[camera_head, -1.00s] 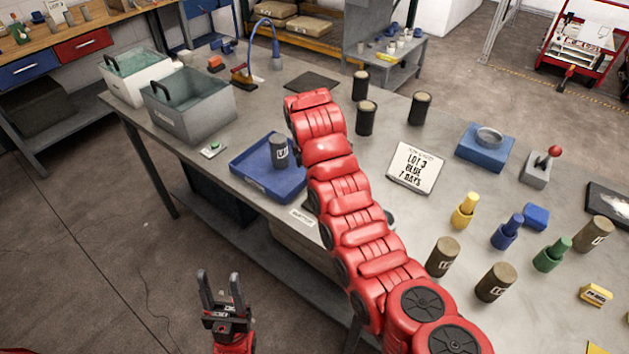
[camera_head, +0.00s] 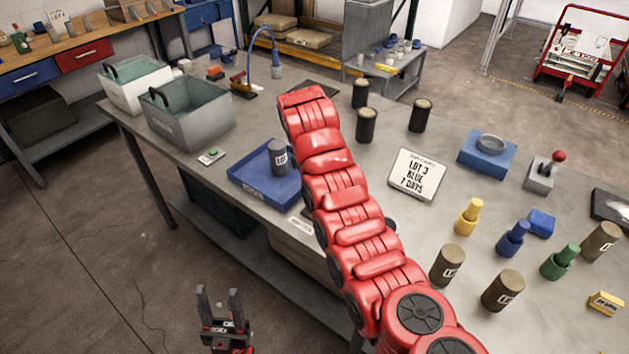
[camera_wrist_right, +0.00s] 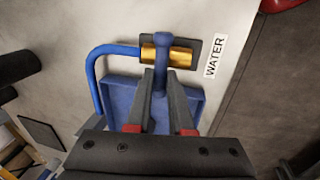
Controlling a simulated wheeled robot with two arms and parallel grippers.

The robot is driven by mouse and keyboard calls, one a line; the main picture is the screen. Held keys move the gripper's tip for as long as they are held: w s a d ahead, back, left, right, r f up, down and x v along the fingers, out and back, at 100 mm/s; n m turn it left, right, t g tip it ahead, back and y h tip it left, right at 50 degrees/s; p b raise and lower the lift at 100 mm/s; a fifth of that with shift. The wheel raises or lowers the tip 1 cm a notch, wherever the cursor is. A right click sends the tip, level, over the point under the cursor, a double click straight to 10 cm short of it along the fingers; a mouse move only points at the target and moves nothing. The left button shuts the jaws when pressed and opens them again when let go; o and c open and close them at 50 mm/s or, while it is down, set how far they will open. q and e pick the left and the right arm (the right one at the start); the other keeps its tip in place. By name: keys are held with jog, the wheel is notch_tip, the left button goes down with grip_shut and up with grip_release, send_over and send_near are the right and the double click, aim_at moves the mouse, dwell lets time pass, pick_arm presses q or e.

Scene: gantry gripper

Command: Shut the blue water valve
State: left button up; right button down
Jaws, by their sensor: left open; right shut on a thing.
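The blue water valve shows in the right wrist view. It has a brass body (camera_wrist_right: 170,56) with a blue lever (camera_wrist_right: 161,50) across it, and a curved blue pipe (camera_wrist_right: 93,72) beside it. A white WATER label (camera_wrist_right: 216,56) lies to its right. My right gripper (camera_wrist_right: 160,82) has its two fingers around the lever and is shut on it. The lever's lower part is partly hidden between the fingers. In the head view my red right arm hides the valve and the right gripper. My left gripper (camera_head: 219,292) is open and empty, low in front of the table.
A blue tray (camera_head: 250,195) with a dark canister (camera_head: 278,157) stands left of my right arm.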

jog(key=c, duration=0.8)
grip_release()
jog(key=s+r+p, duration=0.1)
jog(key=r, duration=0.4)
jog(key=a+r+p, duration=0.1)
jog(key=r, duration=0.5)
jog(key=s+a+r+p, duration=0.1)
jog(key=r+p, duration=0.1)
jog(key=r, duration=0.4)
jog(key=shift+s, duration=0.35)
